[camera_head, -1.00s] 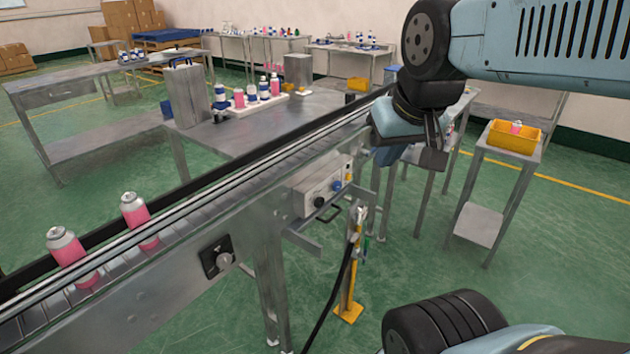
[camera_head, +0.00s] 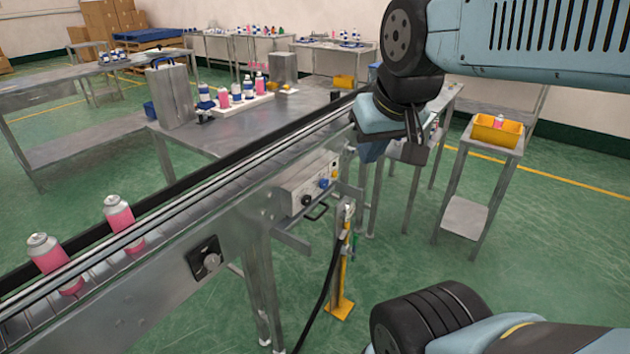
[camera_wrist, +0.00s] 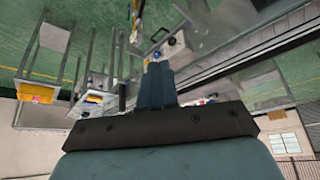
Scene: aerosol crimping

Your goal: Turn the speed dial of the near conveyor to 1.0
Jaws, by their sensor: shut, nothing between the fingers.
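The near conveyor (camera_head: 180,265) runs from the lower left toward the upper middle in the head view. A control box (camera_head: 315,184) with dark and blue knobs is mounted farther along the same side.
Two pink cans (camera_head: 120,218) stand on the conveyor. A yellow post (camera_head: 342,290) with a black hose stands on the floor below the control box. A side table (camera_head: 467,215) with a yellow bin (camera_head: 497,131) stands at the right. Green floor is clear between them.

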